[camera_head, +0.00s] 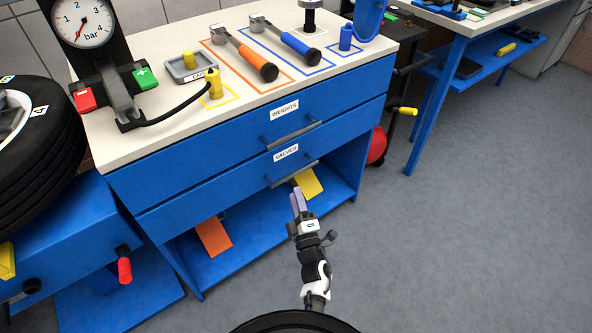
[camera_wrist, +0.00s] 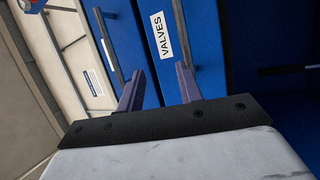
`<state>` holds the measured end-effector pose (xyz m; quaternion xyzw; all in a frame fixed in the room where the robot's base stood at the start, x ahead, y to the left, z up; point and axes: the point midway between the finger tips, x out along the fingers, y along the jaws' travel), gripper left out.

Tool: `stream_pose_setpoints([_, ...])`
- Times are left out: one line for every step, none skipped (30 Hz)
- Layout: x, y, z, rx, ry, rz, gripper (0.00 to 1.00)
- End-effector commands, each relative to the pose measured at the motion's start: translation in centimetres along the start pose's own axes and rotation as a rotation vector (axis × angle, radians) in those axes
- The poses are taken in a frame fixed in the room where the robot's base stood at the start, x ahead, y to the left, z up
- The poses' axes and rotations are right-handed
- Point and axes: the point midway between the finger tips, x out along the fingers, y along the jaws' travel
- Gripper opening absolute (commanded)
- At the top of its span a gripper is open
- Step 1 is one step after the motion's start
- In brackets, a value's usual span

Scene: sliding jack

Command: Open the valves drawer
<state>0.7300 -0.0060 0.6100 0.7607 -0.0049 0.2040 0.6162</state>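The valves drawer (camera_head: 240,189) is the lower blue drawer of the workbench, under a white VALVES label (camera_head: 286,152). It looks closed. Its dark bar handle (camera_head: 293,174) sits below the label. My gripper (camera_head: 298,201) is in front of the bench, just below that handle in the head view. In the wrist view, my gripper (camera_wrist: 160,88) is open, its two purple fingers apart with nothing between them. The valves handle (camera_wrist: 179,38) runs toward the right finger there; whether they touch I cannot tell.
The closed weights drawer (camera_head: 235,140) is directly above, and its handle (camera_wrist: 108,45) runs toward the left finger in the wrist view. The open lower shelf (camera_head: 262,228) holds an orange piece (camera_head: 214,238) and a yellow piece (camera_head: 308,184). The grey floor (camera_head: 450,240) at right is clear.

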Motion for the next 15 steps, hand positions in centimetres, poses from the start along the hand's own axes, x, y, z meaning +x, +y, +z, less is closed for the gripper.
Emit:
stream_pose_setpoints([-1.8,-1.5,1.4,-0.029,-0.022,-0.034,0.36])
stream_pose_setpoints([-2.5,-2.0,2.0,-0.044,-0.031,-0.047,0.36])
stream_pose_setpoints([-3.3,-2.5,2.5,-0.059,-0.038,-0.061,0.36])
stream_pose_setpoints([-3.7,-2.7,2.8,-0.067,-0.042,-0.068,0.36])
stream_pose_setpoints([-3.8,-2.9,3.0,-0.072,-0.044,-0.073,0.36])
stream_pose_setpoints([-3.9,-3.0,3.1,-0.077,-0.046,-0.076,0.36])
stream_pose_setpoints([-3.7,-3.0,3.2,-0.078,-0.046,-0.077,0.36])
stream_pose_setpoints([-3.4,-3.0,3.2,-0.079,-0.046,-0.076,0.36])
stream_pose_setpoints([-2.9,-3.0,3.2,-0.078,-0.045,-0.075,0.36])
stream_pose_setpoints([-2.5,-3.0,3.2,-0.078,-0.045,-0.074,0.36])
stream_pose_setpoints([-2.0,-3.0,3.2,-0.077,-0.045,-0.075,0.36])
stream_pose_setpoints([-1.2,-3.0,3.2,-0.077,-0.045,-0.073,0.36])
stream_pose_setpoints([-0.6,-3.0,3.3,-0.076,-0.046,-0.074,0.36])
stream_pose_setpoints([0.0,-3.1,3.3,-0.076,-0.046,-0.073,0.36])
stream_pose_setpoints([0.9,-3.1,3.3,-0.075,-0.045,-0.073,0.36])
